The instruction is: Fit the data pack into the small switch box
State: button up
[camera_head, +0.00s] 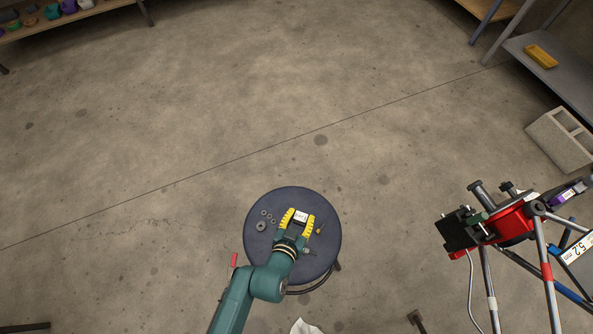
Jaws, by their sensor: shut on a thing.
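My gripper (300,213) has yellow fingers and is shut on a small white-and-dark block, which I take to be the data pack (300,218). Gripper and block are over the dark round stool top (325,255); I cannot tell whether the block still touches it. The tube chassis (541,250) stands at the right. It carries a black box (459,231) and a red box (510,226) with a greenish part between them. I cannot tell which of these is the small switch box, and no opening is clear from here.
Several grey rings (261,226) and a small yellow piece (320,230) lie on the stool. A red-handled item (234,260) is at its left edge. A concrete block (560,138) and a shelf with a yellow tray (541,56) are at the upper right. Floor between stool and chassis looks clear.

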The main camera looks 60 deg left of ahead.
notch_tip(320, 180, down, 8)
jog(key=b, duration=0.4)
jog(key=shift+b, duration=0.3)
jog(key=o, duration=1.1)
jog(key=shift+r, duration=0.1)
jog(key=shift+r, duration=0.1)
